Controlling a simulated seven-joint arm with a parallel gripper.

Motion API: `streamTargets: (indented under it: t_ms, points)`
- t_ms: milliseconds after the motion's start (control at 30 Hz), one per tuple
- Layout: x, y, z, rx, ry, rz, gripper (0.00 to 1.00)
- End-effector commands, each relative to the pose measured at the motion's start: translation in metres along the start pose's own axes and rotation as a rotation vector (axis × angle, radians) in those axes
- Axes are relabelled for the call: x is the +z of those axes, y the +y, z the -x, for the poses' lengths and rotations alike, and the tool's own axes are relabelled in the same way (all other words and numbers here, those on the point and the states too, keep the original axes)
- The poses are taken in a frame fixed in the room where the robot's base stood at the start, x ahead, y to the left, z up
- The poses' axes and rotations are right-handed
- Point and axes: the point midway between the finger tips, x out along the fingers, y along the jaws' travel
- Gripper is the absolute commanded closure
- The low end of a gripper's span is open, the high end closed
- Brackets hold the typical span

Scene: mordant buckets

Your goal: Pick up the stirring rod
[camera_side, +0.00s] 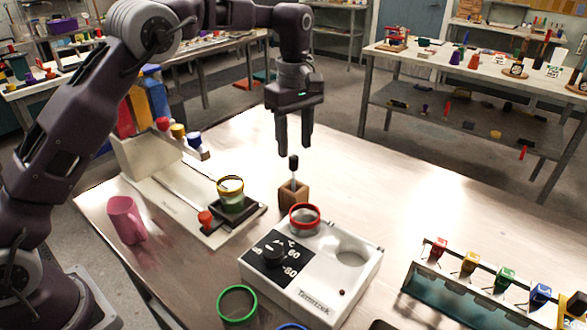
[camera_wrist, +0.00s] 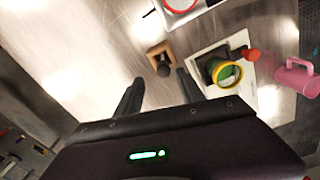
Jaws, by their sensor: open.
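The stirring rod (camera_side: 293,168) stands upright in a small wooden block (camera_side: 294,192) near the middle of the table. It has a black grip on top and a thin pale shaft. In the wrist view, the rod's dark top (camera_wrist: 164,70) shows end-on over the wooden block (camera_wrist: 160,52). My gripper (camera_side: 295,150) is open and empty, pointing down, with its fingertips close to the height of the rod's grip. In the wrist view, the rod's top lies ahead of the gap between the fingers (camera_wrist: 158,82). Contact cannot be told.
A white heater box (camera_side: 335,275) with a red-rimmed ring stands just in front of the block. A yellow-rimmed jar (camera_side: 231,198) on a pale stand is to the left, with a pink mug (camera_side: 125,220) beyond. A rack of coloured clips (camera_side: 490,285) is at right. The table's back right is clear.

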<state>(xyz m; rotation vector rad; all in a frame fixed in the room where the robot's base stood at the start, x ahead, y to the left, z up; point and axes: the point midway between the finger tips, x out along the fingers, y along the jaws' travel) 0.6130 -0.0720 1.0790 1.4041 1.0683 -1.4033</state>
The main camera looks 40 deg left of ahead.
Motion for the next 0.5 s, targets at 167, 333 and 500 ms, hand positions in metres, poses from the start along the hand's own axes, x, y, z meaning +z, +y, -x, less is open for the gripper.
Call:
streamTargets:
  t_ms: [167,333,500]
  points:
    - [0.001,0.000,-0.022,-0.007,-0.001,0.010,0.54]
    - [0.008,-0.008,-0.052,-0.007,-0.002,0.009,0.54]
    - [0.007,-0.007,-0.072,-0.003,0.002,0.009,0.54]
